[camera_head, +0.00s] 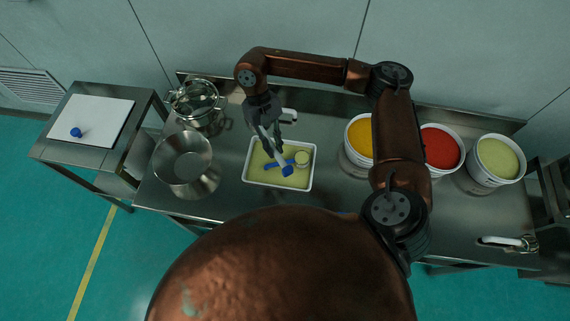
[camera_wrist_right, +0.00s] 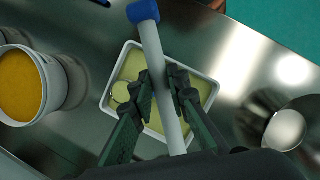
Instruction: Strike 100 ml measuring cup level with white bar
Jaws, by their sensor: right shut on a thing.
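My right gripper (camera_head: 273,146) is shut on the white bar and holds it over the tray; its fingers also show in the right wrist view (camera_wrist_right: 160,78). The white bar (camera_wrist_right: 152,48) is tilted, with a blue end (camera_wrist_right: 143,11) that also shows in the head view (camera_head: 287,171). The measuring cup (camera_head: 302,158) is small and round, looks full of pale yellow powder, and sits in the right part of the tray. A blue strip, apparently its handle, runs left from it, partly hidden by the bar. I cannot tell if the bar touches the cup. My left gripper is not in view.
The white tray (camera_head: 246,163) holds pale yellow powder. A steel bowl (camera_head: 183,160) and a lidded glass-and-steel pot (camera_head: 196,101) stand to its left. Buckets of yellow (camera_head: 359,136), red (camera_head: 441,147) and pale green (camera_head: 497,160) material stand to the right. A white board (camera_head: 92,119) lies on the left side table.

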